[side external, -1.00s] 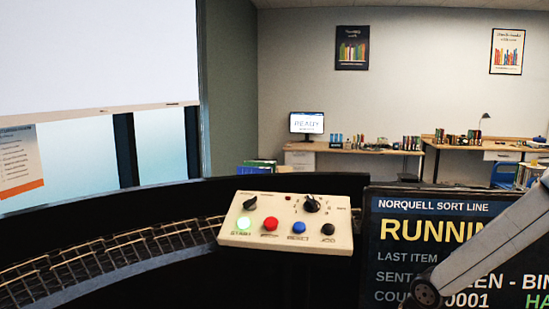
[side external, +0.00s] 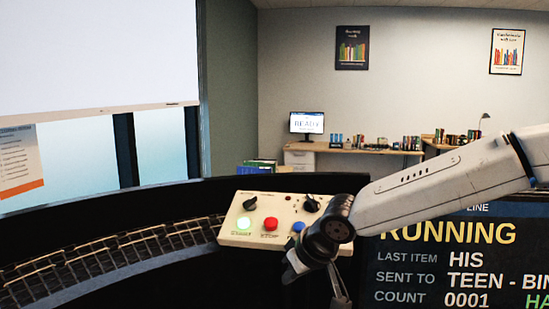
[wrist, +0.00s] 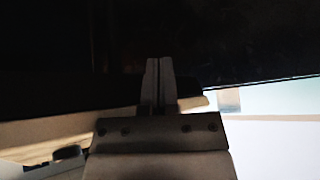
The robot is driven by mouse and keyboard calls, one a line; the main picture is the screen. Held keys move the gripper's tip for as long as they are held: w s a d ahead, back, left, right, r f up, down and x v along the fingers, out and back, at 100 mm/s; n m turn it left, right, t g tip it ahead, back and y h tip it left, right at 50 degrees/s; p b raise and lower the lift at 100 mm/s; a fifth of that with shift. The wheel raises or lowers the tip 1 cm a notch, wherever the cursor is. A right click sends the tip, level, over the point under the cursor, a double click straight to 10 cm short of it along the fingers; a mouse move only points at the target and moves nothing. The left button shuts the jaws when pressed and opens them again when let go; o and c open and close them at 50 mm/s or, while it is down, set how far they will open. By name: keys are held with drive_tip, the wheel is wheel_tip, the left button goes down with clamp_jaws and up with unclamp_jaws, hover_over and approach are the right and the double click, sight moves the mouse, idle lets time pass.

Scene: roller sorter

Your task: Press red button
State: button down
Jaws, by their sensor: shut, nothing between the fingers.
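My gripper (side external: 341,301) hangs at the lower edge of the side view, in front of and to the right of the panel, pointing down. It is apart from the red button. In the wrist view the gripper's two fingers (wrist: 159,75) are together with nothing between them. My wrist hides the panel's right end and its black button. The red button is not recognisable in the wrist view.
A curved wire-mesh roller track (side external: 110,258) runs to the panel's left. A screen (side external: 440,275) reading RUNNING stands to the right, partly behind my arm. Black knobs (side external: 311,204) sit on the panel's upper part. The space above the red button is clear.

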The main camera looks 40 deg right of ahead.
drive_tip(key=m+t, duration=0.2)
approach(265, 220)
drive_tip(key=a+f, duration=0.2)
drive_tip(key=f, duration=0.1)
drive_tip(key=a+f, duration=0.1)
drive_tip(key=f, duration=0.1)
drive_tip(key=shift+w+f, duration=0.1)
drive_tip(key=shift+w, duration=0.15)
wheel_tip(265, 220, up, 10)
drive_tip(key=w+m+t, duration=0.1)
drive_tip(key=t, duration=0.1)
drive_tip(key=shift+w+m+y, duration=0.3)
drive_tip(key=shift+w, duration=0.05)
drive_tip(key=shift+d+f, duration=0.15)
drive_tip(key=shift+f, duration=0.1)
drive_tip(key=shift+w+d+f, duration=0.35)
drive_tip(key=shift+f, duration=0.95)
drive_tip(key=shift+w+d+f, duration=0.35)
drive_tip(key=shift+f, duration=1)
drive_tip(key=shift+w+d+f, duration=0.35)
drive_tip(key=shift+f, duration=0.95)
drive_tip(key=shift+w+d+f, duration=0.1)
drive_tip(key=shift+f, duration=0.35)
drive_tip(key=shift+w+d+f, duration=0.1)
drive_tip(key=shift+f, duration=0.3)
drive_tip(key=shift+r, duration=0.15)
drive_tip(key=shift+s+a+r, duration=0.2)
drive_tip(key=shift+a+r, duration=0.05)
drive_tip(key=shift+r, duration=0.45)
